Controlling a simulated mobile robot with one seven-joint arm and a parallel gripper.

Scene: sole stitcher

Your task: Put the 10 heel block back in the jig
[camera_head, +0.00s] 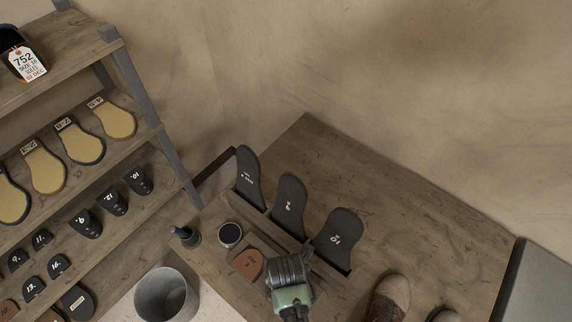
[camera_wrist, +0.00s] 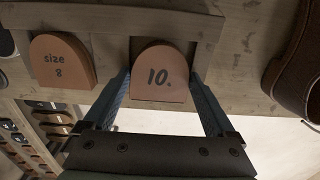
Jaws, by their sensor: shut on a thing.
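The 10 heel block (camera_wrist: 162,82) is reddish brown with a rounded top and a black "10." on its face. My gripper (camera_wrist: 160,76) is shut on it, one finger at each side, in the wrist view. The wooden jig (camera_wrist: 165,20) lies just beyond, with a rail and dividers. The block lines up with the jig's bay right of the size 8 block (camera_wrist: 60,62). I cannot tell whether it touches the bay. In the head view my gripper (camera_head: 290,268) is over the bench front, hiding the 10 block; the size 8 block (camera_head: 247,263) shows to its left.
Several dark soles (camera_head: 289,203) stand behind the blocks. A round dark-lidded tin (camera_head: 230,234) and a dark bottle (camera_head: 185,236) are at left. A brown shoe (camera_head: 389,295) is close at right. A grey bin (camera_head: 166,295) stands below the bench, beside a shelf rack (camera_head: 140,90).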

